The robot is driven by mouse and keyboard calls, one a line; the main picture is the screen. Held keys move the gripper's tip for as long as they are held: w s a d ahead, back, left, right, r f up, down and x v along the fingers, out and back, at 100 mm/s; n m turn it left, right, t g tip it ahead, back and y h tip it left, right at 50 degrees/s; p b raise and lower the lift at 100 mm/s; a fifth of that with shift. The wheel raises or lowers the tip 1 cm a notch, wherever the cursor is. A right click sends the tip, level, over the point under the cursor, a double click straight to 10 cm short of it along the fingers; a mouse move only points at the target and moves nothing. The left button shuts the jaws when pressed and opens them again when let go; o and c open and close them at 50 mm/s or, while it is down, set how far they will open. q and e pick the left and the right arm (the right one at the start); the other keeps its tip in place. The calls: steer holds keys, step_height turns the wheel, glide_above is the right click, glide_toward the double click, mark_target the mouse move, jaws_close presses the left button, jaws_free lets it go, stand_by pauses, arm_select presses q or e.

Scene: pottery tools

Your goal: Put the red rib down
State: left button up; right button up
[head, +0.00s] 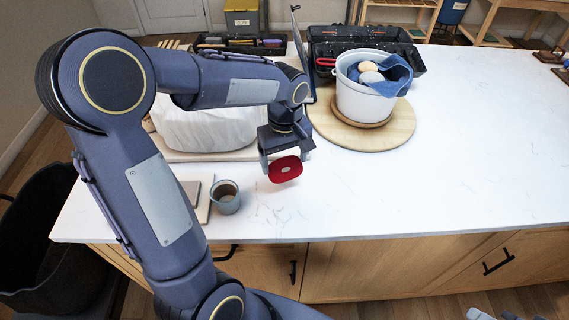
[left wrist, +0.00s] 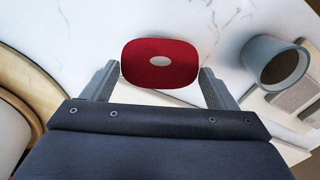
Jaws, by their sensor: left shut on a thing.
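The red rib (head: 285,169) is a flat, rounded red piece with a pale oval in its middle. My left gripper (head: 285,158) is shut on it and holds it over the white worktop, right of the grey cup. In the left wrist view the rib (left wrist: 160,74) sits between the two fingers of my left gripper (left wrist: 160,80). Whether the rib touches the worktop I cannot tell.
A grey cup (head: 226,197) stands near the front edge of the white worktop (head: 470,160). A white bucket (head: 362,100) with a blue cloth stands on a round wooden board (head: 400,130). A white bagged block (head: 205,128) sits behind my arm.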

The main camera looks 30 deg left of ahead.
mark_target(285, 166)
arm_select(q)
steer(key=shift+f, duration=1.4)
steer(key=shift+f, duration=0.1)
steer(key=shift+f+b, duration=0.25)
steer(key=shift+b, duration=0.1)
steer(key=o, duration=0.9)
step_height(285, 166, up, 12)
steer(key=r, duration=0.1)
steer(key=s+d+f+m+t+h, duration=0.2)
steer(key=s+m, duration=0.2)
steer(key=s, duration=0.4)
steer(key=s+d+f+m+t+h, duration=0.1)
steer(key=s+d+f+m+t, duration=0.1)
steer(key=s+m, duration=0.3)
steer(key=s+t, duration=0.1)
steer(key=s, duration=0.3)
steer(key=shift+s+d+t+h+p, duration=0.2)
steer(key=shift+d+t+h+p, duration=0.1)
steer(key=shift+h, duration=0.1)
steer(key=shift+f, duration=0.1)
